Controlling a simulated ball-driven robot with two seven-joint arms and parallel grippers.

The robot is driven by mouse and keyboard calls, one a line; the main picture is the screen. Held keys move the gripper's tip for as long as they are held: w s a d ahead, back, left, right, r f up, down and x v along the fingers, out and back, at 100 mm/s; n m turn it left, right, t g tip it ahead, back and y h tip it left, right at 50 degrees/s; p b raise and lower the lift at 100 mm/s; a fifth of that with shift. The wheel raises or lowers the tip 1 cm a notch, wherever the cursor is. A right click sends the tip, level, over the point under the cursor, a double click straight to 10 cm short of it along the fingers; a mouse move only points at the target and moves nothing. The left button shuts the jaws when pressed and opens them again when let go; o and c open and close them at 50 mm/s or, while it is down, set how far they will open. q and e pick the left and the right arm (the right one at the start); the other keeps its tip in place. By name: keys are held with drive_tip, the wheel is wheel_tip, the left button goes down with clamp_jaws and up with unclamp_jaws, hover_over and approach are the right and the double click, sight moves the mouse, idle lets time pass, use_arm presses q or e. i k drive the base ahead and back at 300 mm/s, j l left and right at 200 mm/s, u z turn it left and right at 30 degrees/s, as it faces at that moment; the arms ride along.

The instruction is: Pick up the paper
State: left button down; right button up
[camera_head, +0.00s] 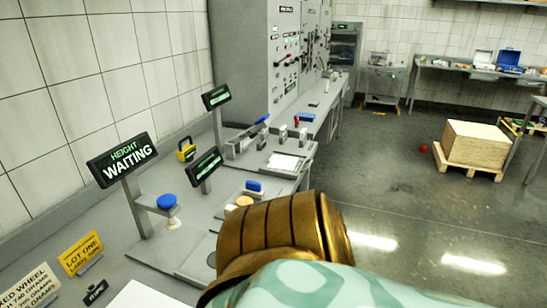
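A white flat sheet (145,294) that looks like paper lies on the grey bench at the bottom edge, cut off by the frame. A second white flat patch (287,162) lies farther along the bench; I cannot tell whether it is paper or a plate. No gripper fingers show. A large brass-coloured ribbed part with a teal patterned piece below it fills the bottom middle and hides part of the bench.
A "HEIGHT WAITING" display (123,160) and a blue-topped post (168,203) stand on the bench. Yellow "LOT ONE" (82,253) and cream (30,287) signs stand at lower left. A wooden crate on a pallet (472,147) stands at right. The floor between is mostly clear.

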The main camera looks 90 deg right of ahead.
sight(279, 162)
drive_tip(key=z, duration=0.5)
drive_tip(key=l+z, duration=0.15)
drive_tip(key=z, duration=0.35)
drive_tip(key=l+z, duration=0.1)
drive_tip(key=z, duration=0.85)
drive_tip(key=l+z, duration=0.15)
drive_tip(key=z, duration=0.35)
drive_tip(key=i+l+z, duration=0.1)
drive_tip(key=i+l, duration=0.8)
drive_tip(key=l, duration=0.4)
drive_tip(key=i+l, duration=0.1)
drive_tip(key=l, duration=0.35)
